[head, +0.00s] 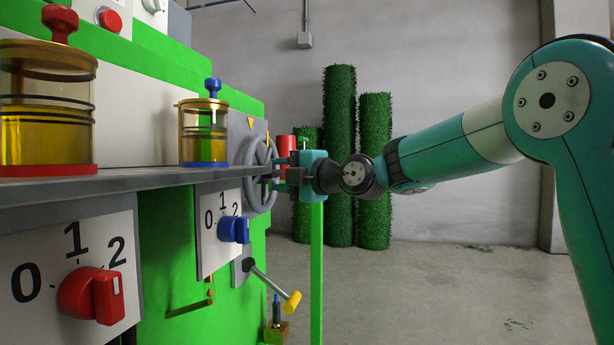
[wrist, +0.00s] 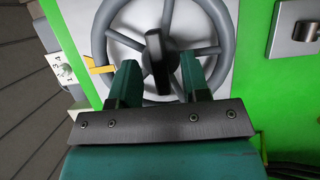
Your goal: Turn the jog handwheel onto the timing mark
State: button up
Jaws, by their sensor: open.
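The grey spoked jog handwheel (head: 252,190) stands on the grey panel of the green machine and fills the upper middle of the wrist view (wrist: 216,14). A black, elongated knob (wrist: 155,55) shows in front of its middle. A yellow pointer (wrist: 98,67) lies by the wheel's left rim in the wrist view. My gripper (head: 276,167) is at the wheel's face. In the wrist view its teal fingers (wrist: 160,82) are apart, one each side of the knob's lower end; contact cannot be told.
A shelf (head: 120,184) with two amber jars runs along the machine at left. Below it are a red knob (head: 90,294), a blue knob (head: 233,230) and a yellow-handled lever (head: 291,301). Rolled green turf (head: 341,150) stands behind.

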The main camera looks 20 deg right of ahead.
jog(key=p+v, duration=0.1)
jog(key=v, duration=1.6)
jog(key=shift+a, duration=0.15)
